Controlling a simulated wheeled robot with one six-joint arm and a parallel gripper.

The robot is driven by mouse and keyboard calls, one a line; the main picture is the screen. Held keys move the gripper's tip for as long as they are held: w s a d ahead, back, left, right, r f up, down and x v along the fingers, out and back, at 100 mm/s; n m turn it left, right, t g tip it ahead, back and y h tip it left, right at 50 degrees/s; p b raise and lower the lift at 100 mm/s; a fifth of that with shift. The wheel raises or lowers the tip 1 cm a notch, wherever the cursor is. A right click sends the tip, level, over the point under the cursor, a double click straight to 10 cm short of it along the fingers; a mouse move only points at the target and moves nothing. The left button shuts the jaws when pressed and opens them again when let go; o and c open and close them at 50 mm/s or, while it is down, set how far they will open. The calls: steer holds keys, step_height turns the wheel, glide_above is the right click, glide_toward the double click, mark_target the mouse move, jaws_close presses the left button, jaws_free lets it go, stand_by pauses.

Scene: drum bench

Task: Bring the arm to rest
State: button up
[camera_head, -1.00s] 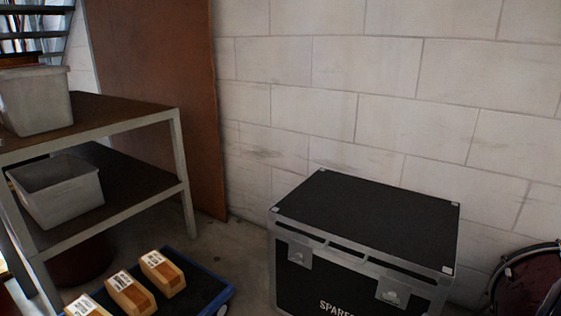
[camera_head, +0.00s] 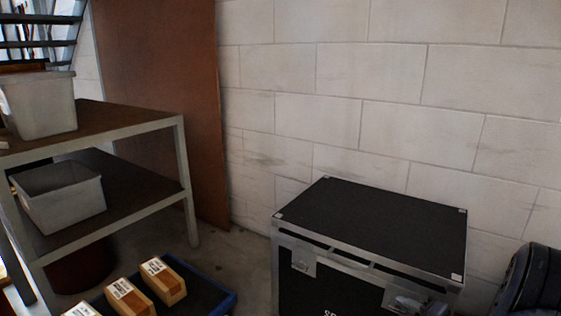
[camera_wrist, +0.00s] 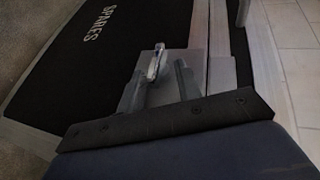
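My arm (camera_head: 532,282) shows dark blue at the right edge of the head view, in front of the wall and beside the black case (camera_head: 375,225). My gripper (camera_wrist: 158,122) shows in the wrist view as a dark bar across the lower part, with a blue body below it. I see nothing clearly held. The case's lettering "SPARES" and a metal latch (camera_wrist: 153,66) lie before the wrist camera.
A shelf (camera_head: 150,122) at the left carries one grey bin (camera_head: 42,108) on top and another grey bin (camera_head: 62,200) below. A blue trolley (camera_head: 222,302) with several labelled wooden blocks (camera_head: 163,282) stands in front. A brown panel (camera_head: 165,75) leans against the block wall.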

steer(key=shift+w+a+r+n+g+h, duration=0.1)
steer(key=shift+r+n+g+h, duration=0.1)
steer(key=shift+g+h, duration=0.35)
steer(key=shift+a+r+n+g+h, duration=0.1)
steer(key=shift+r+n+g+h, duration=0.1)
steer(key=shift+g+h, duration=0.3)
steer(key=shift+f, duration=0.1)
